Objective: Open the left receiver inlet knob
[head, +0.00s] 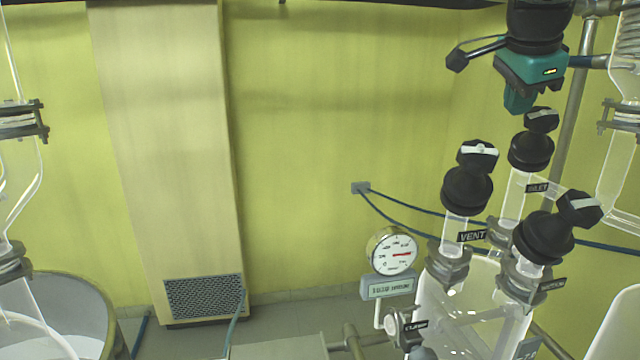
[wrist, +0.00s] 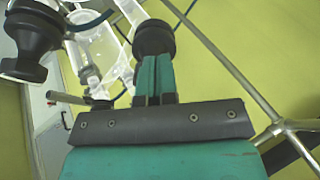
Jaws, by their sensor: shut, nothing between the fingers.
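The inlet knob (head: 541,120) is a black cap with a pale bar on top, above a black body and a glass neck with a label that reads INLET (head: 538,188). My gripper (head: 518,103) points down just above and left of it in the head view. In the wrist view, my gripper's teal fingers (wrist: 154,62) are together and empty. Their tips overlap the lower edge of a round black knob (wrist: 153,37), probably the inlet knob. I cannot tell whether they touch it.
The vent knob (head: 478,155) stands to the left and another black knob (head: 578,208) to the lower right, all on one glass vessel (head: 460,305). A dial gauge (head: 392,251) is at the left. A metal post (head: 575,110) and glassware (head: 622,165) stand close on the right.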

